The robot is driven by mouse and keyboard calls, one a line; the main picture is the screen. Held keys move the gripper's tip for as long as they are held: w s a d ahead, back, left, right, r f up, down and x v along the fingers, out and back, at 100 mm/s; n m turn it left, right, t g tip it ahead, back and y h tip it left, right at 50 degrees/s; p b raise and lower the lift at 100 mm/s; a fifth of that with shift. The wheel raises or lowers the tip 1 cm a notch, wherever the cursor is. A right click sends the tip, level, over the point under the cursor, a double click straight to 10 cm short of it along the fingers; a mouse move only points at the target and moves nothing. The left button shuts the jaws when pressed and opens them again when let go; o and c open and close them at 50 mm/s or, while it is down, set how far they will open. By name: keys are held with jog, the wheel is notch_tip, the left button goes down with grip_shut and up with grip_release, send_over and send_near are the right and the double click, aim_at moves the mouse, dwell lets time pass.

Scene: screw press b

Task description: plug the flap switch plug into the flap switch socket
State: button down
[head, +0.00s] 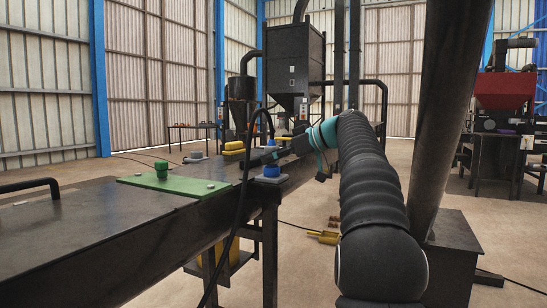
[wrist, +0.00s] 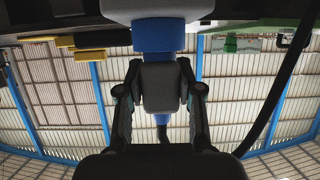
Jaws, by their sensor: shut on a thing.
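My gripper (head: 274,156) is shut on the flap switch plug, a blue upright body (head: 271,142) with a black cable at its upper end. The wrist view is upside down and shows both fingers (wrist: 160,90) around it, with a dark grey block between them. The flap switch socket (head: 272,180) is a grey base with blue above it, at the bench edge. In the wrist view the grey socket base (wrist: 158,8) is in line with the blue plug (wrist: 154,55). They look touching, but I cannot tell how deep the plug sits; the joint is unclear.
The dark bench (head: 75,235) carries a green plate (head: 172,187) with a green knob (head: 161,168). Yellow parts (head: 234,148) and a grey block (head: 195,157) lie behind. The black cable (head: 238,215) hangs over the bench's front edge. Floor beyond the bench is mostly open.

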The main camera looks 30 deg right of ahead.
jog(key=shift+f, duration=0.2)
jog(key=c, duration=0.7)
grip_release()
jog(key=v, duration=1.2)
jog(key=shift+d, duration=0.1)
